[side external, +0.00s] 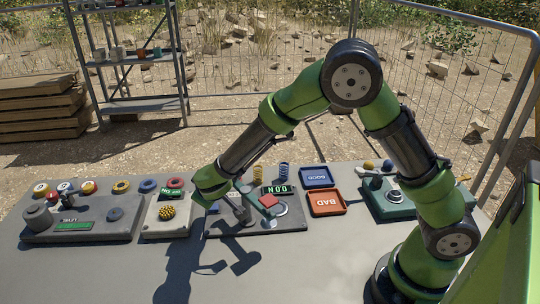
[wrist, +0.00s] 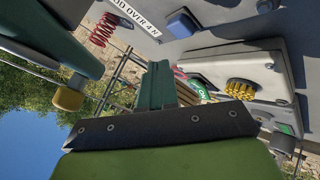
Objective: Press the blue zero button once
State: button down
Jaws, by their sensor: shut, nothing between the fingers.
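The blue button (wrist: 183,23) shows in the wrist view as a raised block on the grey panel at the top. In the side external view a bit of blue (side external: 213,208) shows at the left end of the force tester (side external: 285,222), just below my gripper. My gripper (side external: 211,199) is low over that end, shut and empty. Its fingertips are hard to make out, and I cannot tell whether they touch the button. The tester's green display (side external: 277,190) reads about 0.0 N.
A yellow knobbed unit (side external: 167,212) stands left of the tester, with a level box (side external: 80,222) beyond. Blue GOOD (side external: 317,185) and orange BAD (side external: 326,211) trays lie to the right. Yellow (side external: 258,173) and blue (side external: 284,171) springs stand behind. The table front is clear.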

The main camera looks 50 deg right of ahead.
aim_at(215, 208)
jog(key=shift+r, duration=1.4)
jog(key=shift+d+r, duration=0.15)
jog(key=shift+r, duration=0.05)
jog(key=s+d+r+m+g, duration=0.2)
jog(key=s+d+r+m, duration=0.1)
jog(key=s+d+r, duration=0.5)
jog(key=s+a+r+m+y, duration=0.1)
jog(key=s+r+y, duration=0.2)
jog(key=s, duration=0.6)
jog(key=s+a+r+m+t+y, duration=0.1)
jog(key=s+r+m+y, duration=0.1)
jog(key=s, duration=0.7)
jog(key=shift+r+y, duration=0.9)
jog(key=shift+y, duration=0.1)
